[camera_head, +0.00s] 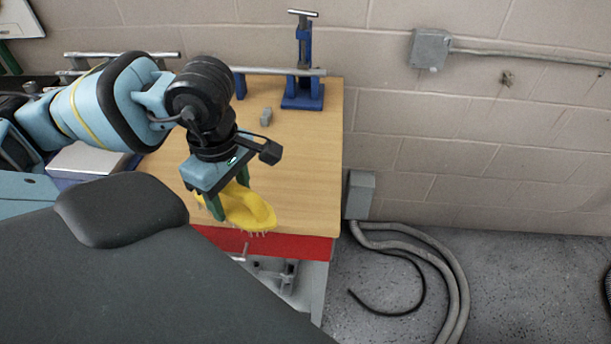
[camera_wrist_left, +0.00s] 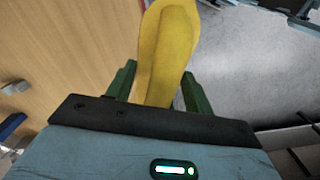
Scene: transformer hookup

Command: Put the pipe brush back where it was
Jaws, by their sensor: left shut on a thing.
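The pipe brush (camera_head: 249,209) is yellow with pale bristles along its lower side. My left gripper (camera_head: 229,196) is shut on it, near the front right corner of the wooden workbench (camera_head: 305,150). In the left wrist view the brush (camera_wrist_left: 166,50) stands between the two green fingers of the gripper (camera_wrist_left: 157,92) and reaches past them. The brush is close to the bench's front edge; I cannot tell whether it touches the top. My right gripper is not in view.
A blue pipe vise (camera_head: 303,85) stands at the bench's back right, with a metal pipe (camera_head: 280,71) running along the back. A small grey block (camera_head: 266,116) lies on the bench. Grey conduits (camera_head: 440,262) lie on the floor to the right. The bench's right side is mostly clear.

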